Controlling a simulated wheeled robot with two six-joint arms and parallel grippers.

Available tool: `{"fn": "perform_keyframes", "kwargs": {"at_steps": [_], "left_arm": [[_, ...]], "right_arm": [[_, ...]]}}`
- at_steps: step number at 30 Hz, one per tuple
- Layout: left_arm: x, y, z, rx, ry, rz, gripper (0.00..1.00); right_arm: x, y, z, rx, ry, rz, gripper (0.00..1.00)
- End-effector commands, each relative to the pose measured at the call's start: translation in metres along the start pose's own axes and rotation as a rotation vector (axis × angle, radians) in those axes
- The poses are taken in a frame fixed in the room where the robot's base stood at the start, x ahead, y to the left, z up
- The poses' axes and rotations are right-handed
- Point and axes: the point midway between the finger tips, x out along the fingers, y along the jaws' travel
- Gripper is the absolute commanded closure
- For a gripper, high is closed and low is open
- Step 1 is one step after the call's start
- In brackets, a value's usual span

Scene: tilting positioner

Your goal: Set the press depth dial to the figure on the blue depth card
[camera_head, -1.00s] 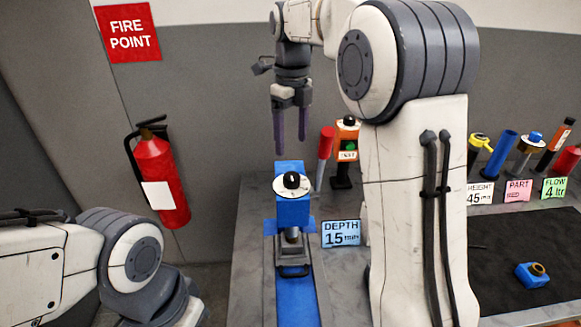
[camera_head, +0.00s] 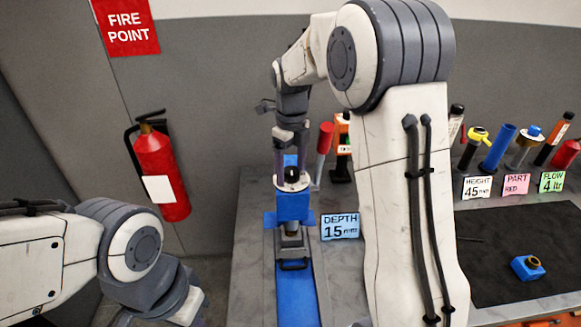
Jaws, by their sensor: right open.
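The blue press (camera_head: 294,207) stands on a blue strip on the grey bench. Its depth dial (camera_head: 292,175) is a black knob on a white round face on top; the face is partly hidden and its figures are too small to read. The blue depth card (camera_head: 340,227) right of the press reads "DEPTH 15 mm". My right gripper (camera_head: 291,167) is open at the dial, its fingers reaching down around the knob; I cannot tell whether they touch it. My left arm (camera_head: 135,247) shows at the lower left, but its gripper is out of view.
A red-topped post (camera_head: 324,142) and an orange test unit (camera_head: 342,140) stand behind and right of the press. Height (camera_head: 477,188), part (camera_head: 516,185) and flow (camera_head: 551,181) cards stand at the right. A blue part (camera_head: 527,268) lies on the dark mat (camera_head: 500,232).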

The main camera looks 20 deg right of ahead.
Motion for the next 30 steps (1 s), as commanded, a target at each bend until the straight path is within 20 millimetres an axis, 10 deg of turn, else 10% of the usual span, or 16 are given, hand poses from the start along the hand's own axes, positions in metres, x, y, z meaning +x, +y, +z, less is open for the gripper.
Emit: {"fn": "perform_keyframes", "kwargs": {"at_steps": [1,7,30], "left_arm": [[0.0,0.0,0.0,0.0,0.0,0.0,1.0],[0.0,0.0,0.0,0.0,0.0,0.0,1.0],[-0.016,0.001,-0.001,-0.001,0.0,0.0,1.0]], "right_arm": [[0.0,0.0,0.0,0.0,0.0,0.0,0.26],[0.0,0.0,0.0,0.0,0.0,0.0,1.0],[-0.003,0.0,0.001,-0.365,-0.001,0.0,1.0]]}}
